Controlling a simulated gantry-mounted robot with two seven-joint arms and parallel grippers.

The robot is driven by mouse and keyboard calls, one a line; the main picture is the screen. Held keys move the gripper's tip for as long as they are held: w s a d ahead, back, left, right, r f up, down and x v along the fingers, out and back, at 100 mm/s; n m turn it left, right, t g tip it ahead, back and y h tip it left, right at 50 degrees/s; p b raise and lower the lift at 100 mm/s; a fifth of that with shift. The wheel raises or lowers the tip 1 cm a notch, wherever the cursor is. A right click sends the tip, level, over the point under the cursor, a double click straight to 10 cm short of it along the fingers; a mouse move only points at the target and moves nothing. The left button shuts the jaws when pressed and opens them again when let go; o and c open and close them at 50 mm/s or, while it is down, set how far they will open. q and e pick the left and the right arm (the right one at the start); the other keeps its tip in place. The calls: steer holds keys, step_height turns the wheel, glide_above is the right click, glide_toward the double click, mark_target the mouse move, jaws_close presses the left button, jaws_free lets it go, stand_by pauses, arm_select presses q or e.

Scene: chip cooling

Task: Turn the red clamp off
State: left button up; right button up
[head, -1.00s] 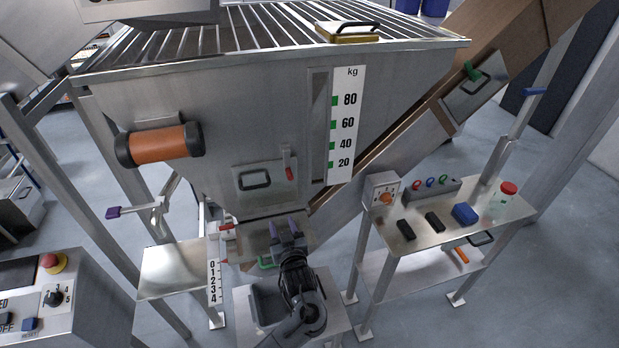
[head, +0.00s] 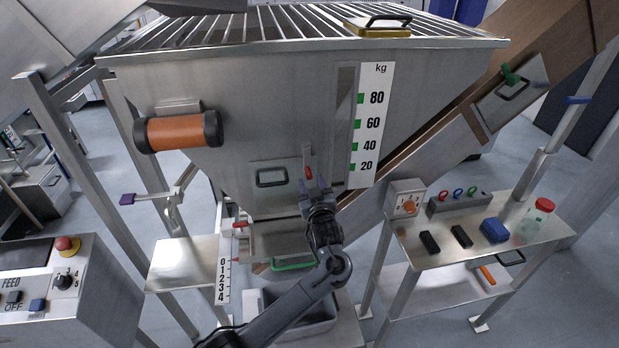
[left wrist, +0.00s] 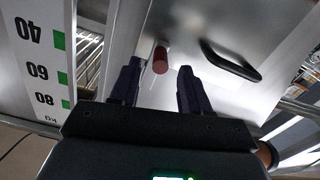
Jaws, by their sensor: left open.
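The red clamp (head: 308,172) is on the front of the steel hopper, right of a small panel with a black handle. Its red grip hangs downward below a metal bracket. In the left wrist view the red grip (left wrist: 160,60) lies between the two finger tips, with a gap on each side. My left gripper (head: 315,190) is open, just below the clamp and pointing up at it. It also shows open in the left wrist view (left wrist: 158,75). My right gripper is in neither view.
The panel's black handle (head: 271,177) is close to the left of the clamp. A kg scale (head: 370,125) is on the right. Below are a red-tipped lever (head: 241,225) and a green handle (head: 293,264). A side table (head: 470,250) stands at right.

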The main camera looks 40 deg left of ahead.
mark_target(310, 180)
arm_select(q)
steer(key=shift+x, duration=1.9)
jaws_close()
